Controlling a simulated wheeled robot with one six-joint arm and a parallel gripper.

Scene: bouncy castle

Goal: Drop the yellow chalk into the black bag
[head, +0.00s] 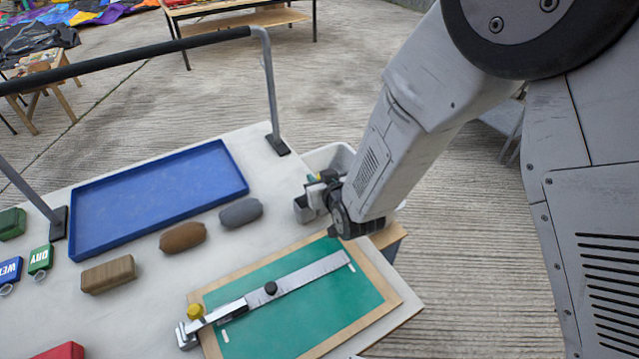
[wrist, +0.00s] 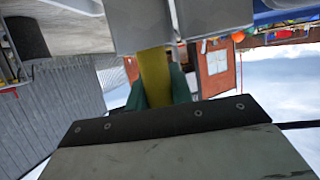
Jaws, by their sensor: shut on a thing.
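My gripper (head: 316,190) is over the right edge of the table, beside a white bin. It is shut on a yellow piece, which I take as the yellow chalk (wrist: 155,78); the wrist view shows it between the grey fingers, with green surfaces close beside it. In the head view only a small yellow-green bit shows at the gripper, and the arm hides part of that area. I cannot clearly make out a black bag; a dark crumpled sheet (head: 36,40) lies far off at the upper left.
The white bin (head: 338,156) stands at the table's right edge. A green board (head: 300,315) with a metal ruler and a yellow knob lies in front. A blue tray (head: 160,190), brown and grey blocks and a black rail (head: 130,62) occupy the left. Concrete floor is open beyond.

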